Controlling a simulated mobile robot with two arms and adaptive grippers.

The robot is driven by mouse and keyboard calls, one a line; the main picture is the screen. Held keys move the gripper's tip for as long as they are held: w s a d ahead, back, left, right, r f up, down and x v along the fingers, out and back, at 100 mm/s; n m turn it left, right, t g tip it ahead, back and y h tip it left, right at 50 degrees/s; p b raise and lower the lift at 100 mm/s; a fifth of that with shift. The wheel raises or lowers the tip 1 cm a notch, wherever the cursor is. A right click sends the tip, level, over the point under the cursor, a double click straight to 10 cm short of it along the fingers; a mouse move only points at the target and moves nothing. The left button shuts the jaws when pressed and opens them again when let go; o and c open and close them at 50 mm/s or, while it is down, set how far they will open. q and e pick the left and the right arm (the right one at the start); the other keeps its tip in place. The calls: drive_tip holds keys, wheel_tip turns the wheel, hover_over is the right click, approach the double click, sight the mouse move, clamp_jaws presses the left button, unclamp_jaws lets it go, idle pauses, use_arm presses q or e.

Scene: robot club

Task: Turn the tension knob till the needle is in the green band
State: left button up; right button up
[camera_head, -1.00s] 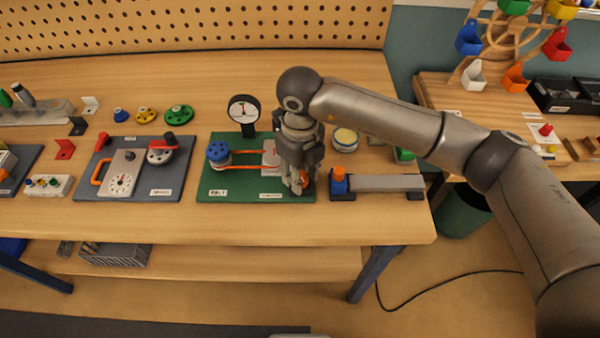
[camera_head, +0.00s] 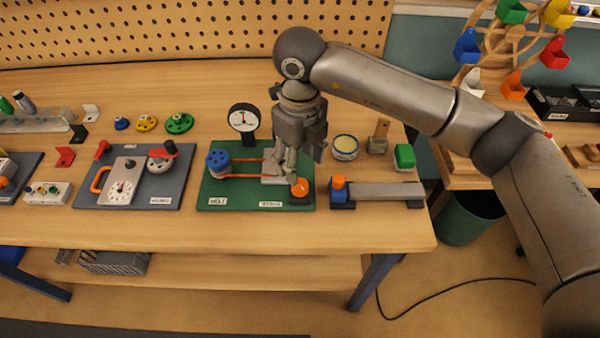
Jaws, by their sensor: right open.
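The orange tension knob (camera_head: 300,188) sits at the front right of the green board (camera_head: 235,199). The round white gauge (camera_head: 243,118) stands on a dark post at the back of the board; its needle points roughly upward, and its green band is too small to make out. An orange belt (camera_head: 243,175) runs from the blue pulley (camera_head: 218,158) toward a grey block partly hidden behind my gripper. My right gripper (camera_head: 286,178) is open, pointing down, just behind and left of the knob and apart from it. My left gripper is not in view.
A grey bar fixture with a blue and orange block (camera_head: 339,188) lies close right of the green board. A round tin (camera_head: 345,147) and a green block (camera_head: 404,157) stand behind it. A slate board with a dial (camera_head: 150,192) is to the left. The table's front strip is clear.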

drive_tip(key=shift+r, duration=2.15)
